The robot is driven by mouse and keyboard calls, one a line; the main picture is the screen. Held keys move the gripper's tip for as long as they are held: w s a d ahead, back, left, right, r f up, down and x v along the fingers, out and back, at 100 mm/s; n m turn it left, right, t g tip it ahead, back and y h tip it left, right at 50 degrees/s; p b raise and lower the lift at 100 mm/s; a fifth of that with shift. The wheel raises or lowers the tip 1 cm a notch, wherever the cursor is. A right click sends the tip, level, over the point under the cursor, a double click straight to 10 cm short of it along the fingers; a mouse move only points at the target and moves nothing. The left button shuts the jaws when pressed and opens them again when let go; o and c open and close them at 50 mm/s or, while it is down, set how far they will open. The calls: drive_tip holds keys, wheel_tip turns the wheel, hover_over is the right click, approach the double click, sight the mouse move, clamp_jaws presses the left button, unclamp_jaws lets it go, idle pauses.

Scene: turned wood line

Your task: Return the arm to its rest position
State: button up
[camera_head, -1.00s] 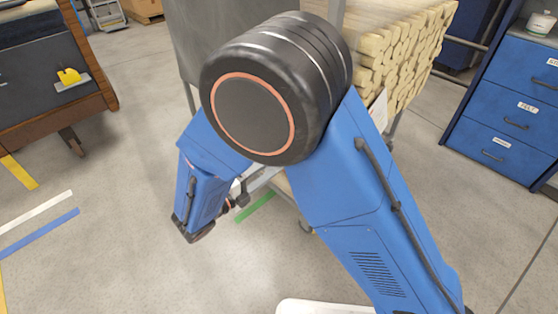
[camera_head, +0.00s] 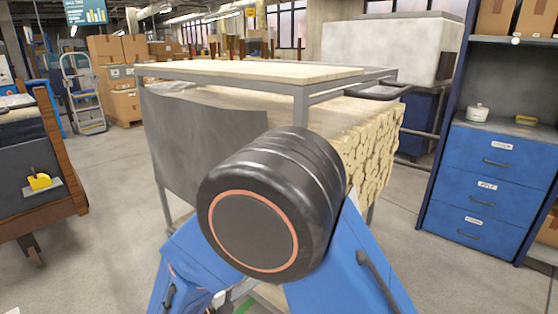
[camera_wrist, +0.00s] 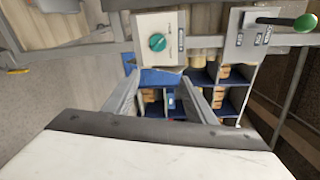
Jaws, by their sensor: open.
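My arm is folded in the head view, with its black, orange-ringed joint in the lower middle and blue links running down out of the picture. In the wrist view my gripper (camera_wrist: 160,77) shows two grey fingers set wide apart. Nothing is held between them. The gripper's tips are not visible in the head view.
A grey cart (camera_head: 300,88) loaded with pale wooden sticks (camera_head: 372,150) stands just beyond my arm. Blue drawers (camera_head: 485,190) stand right, a dark bench (camera_head: 45,165) left. The wrist view shows a green-knobbed box (camera_wrist: 158,40), a green-handled lever (camera_wrist: 303,22) and blue compartments (camera_wrist: 237,97).

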drive_tip(key=s+d+r+m+g+y, duration=0.1)
drive_tip(key=d+r+m+g, duration=0.15)
drive_tip(key=d+m, duration=0.5)
drive_tip(key=d+r+m+g, duration=0.2)
drive_tip(key=d+m+g, duration=0.2)
drive_tip(key=d, duration=0.6)
drive_tip(key=s+d+r+m+g+y, duration=0.1)
drive_tip(key=d+r+m+g, duration=0.1)
drive_tip(key=d+m+g, duration=0.35)
drive_tip(key=s+d+r+m+t+y, duration=0.2)
drive_tip(key=s+d+m+y, duration=0.3)
drive_tip(key=m, duration=0.8)
drive_tip(key=s+d+r+m+t+y, duration=0.2)
drive_tip(key=s+d+m+y, duration=0.3)
drive_tip(key=s+d+m, duration=0.4)
drive_tip(key=s+r+m, duration=0.1)
drive_tip(key=m, duration=0.2)
drive_tip(key=shift+r+m, duration=0.15)
drive_tip(key=shift+m, duration=0.25)
